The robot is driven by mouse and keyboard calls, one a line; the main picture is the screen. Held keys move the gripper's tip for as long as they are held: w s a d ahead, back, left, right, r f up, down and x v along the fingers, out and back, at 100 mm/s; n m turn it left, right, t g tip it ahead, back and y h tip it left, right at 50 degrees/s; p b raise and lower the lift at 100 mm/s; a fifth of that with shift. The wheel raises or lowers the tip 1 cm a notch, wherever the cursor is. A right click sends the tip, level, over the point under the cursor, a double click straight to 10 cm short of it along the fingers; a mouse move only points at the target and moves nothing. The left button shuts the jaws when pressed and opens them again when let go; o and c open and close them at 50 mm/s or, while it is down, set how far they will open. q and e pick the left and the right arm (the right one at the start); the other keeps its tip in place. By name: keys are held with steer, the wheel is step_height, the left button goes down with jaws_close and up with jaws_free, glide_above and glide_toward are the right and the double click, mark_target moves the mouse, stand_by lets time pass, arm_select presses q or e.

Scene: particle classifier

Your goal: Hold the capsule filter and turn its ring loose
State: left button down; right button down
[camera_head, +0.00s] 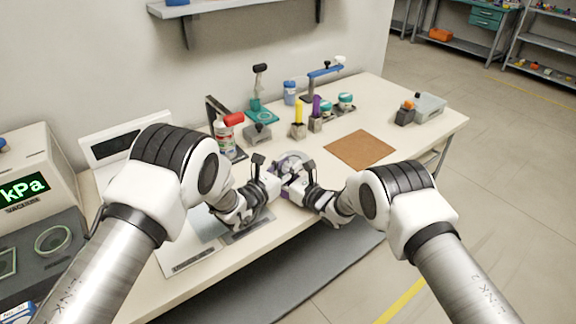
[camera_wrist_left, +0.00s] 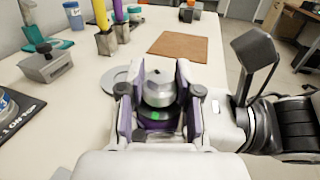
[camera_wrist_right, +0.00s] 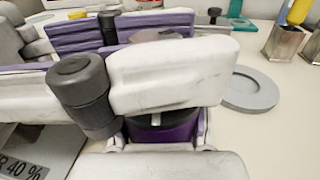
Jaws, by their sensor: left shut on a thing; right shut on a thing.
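The capsule filter (camera_wrist_left: 160,92) shows in the left wrist view as a grey, stepped, rounded body. Below it is a dark ring (camera_wrist_left: 152,116) with a green mark. My left gripper (camera_wrist_left: 158,82) has its two purple-padded fingers closed on either side of the filter. My right gripper (camera_head: 298,187) meets the left one from the right in the head view, its jaws shut on the same assembly. In the right wrist view its white finger hides most of the filter, so I cannot tell exactly which part it grips.
A flat grey disc (camera_wrist_right: 250,90) lies on the table beside the grippers. A brown mat (camera_head: 361,149) lies to the right. Holders with a yellow tool (camera_head: 298,111) and a purple tool (camera_head: 316,107) stand behind.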

arm_select(q)
steer(key=c, duration=0.8)
jaws_free()
steer(key=shift+o, duration=0.2)
steer(key=v, duration=1.2)
steer(key=shift+a, duration=0.1)
